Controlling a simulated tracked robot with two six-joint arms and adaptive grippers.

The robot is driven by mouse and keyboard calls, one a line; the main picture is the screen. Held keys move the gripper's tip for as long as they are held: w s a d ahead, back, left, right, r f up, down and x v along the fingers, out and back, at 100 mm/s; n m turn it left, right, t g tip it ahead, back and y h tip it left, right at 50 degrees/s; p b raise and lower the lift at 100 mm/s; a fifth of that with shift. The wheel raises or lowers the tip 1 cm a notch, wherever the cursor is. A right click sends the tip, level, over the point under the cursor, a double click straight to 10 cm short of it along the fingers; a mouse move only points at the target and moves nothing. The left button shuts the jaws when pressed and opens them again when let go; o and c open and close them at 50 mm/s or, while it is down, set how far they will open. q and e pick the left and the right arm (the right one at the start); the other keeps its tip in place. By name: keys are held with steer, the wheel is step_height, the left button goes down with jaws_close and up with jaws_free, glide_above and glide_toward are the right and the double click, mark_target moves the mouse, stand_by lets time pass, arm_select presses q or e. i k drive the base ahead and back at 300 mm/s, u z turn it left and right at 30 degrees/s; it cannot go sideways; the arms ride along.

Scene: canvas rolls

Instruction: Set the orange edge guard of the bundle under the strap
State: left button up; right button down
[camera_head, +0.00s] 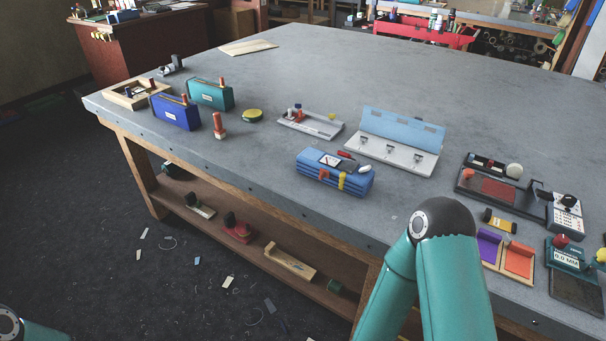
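The blue bundle of rolls (312,171) lies on the grey table near its front edge, left of my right arm. A small orange-red piece (323,175), which looks like the edge guard, is on the bundle's front upper edge. A yellow strap (342,182) runs down the bundle's front to the right of that piece, apart from it. A white card with a dark mark, a dark block, a red piece (345,154) and a white piece (365,168) sit on top. Neither gripper shows; only teal links of my arms are in view.
A white tray with a blue raised back (402,130) stands behind the bundle. A shallow grey tray (311,124) is behind left. Blue (175,112) and teal (210,94) cases stand farther left. Devices and purple and orange pads (519,259) crowd the right. The far table is mostly clear.

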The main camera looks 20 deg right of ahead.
mark_target(323, 173)
steer(key=z, duration=0.1)
steer(key=i, duration=0.95)
